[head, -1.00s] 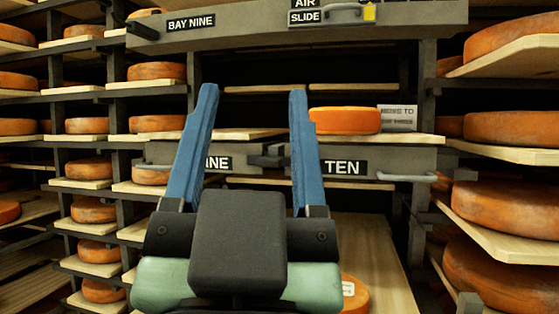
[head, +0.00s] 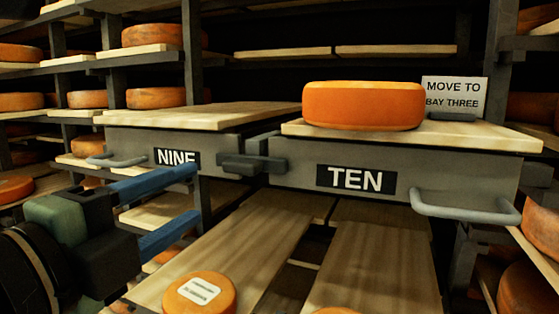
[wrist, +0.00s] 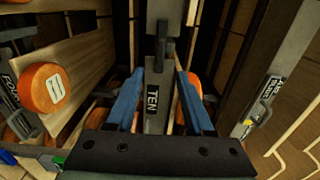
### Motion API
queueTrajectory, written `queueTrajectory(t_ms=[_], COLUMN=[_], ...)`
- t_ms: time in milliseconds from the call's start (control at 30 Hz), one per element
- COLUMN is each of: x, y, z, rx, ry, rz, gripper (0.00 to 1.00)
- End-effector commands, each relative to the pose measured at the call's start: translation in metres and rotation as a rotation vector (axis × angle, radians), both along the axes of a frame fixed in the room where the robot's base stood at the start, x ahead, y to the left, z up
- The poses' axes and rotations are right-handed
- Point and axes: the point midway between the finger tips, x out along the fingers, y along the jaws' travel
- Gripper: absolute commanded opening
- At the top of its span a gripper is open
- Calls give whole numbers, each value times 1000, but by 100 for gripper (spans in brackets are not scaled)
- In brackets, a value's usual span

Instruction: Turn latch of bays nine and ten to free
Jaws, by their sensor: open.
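The latch (head: 252,165) is a dark bar lying roughly level across the gap between the NINE drawer front (head: 135,145) and the TEN drawer front (head: 450,180). My gripper (head: 197,193) is open and empty, in front of the NINE drawer, left of and a little below the latch. Its blue fingers point right and sit one above the other in the head view, apart from the latch. In the wrist view the TEN label (wrist: 152,103) shows between the fingers, and the dark latch (wrist: 162,42) shows beyond the fingertips, near the top.
An orange cheese wheel (head: 364,106) and a "MOVE TO BAY THREE" sign (head: 453,97) stand on the TEN board. Grey pull handles (head: 465,207) stick out from the drawers. Below, a labelled cheese (head: 199,295) sits on a lower board. Shelves of cheeses flank both sides.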

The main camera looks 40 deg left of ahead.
Motion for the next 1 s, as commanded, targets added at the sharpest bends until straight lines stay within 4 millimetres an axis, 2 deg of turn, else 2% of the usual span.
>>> queueTrajectory(t_ms=[500, 700, 1000], x=[97, 116, 119], y=[21, 27, 27], z=[3, 2, 0], rx=[-6, -5, -3], ry=[1, -2, -3], rz=[-3, -1, 0], gripper=[52, 52, 52])
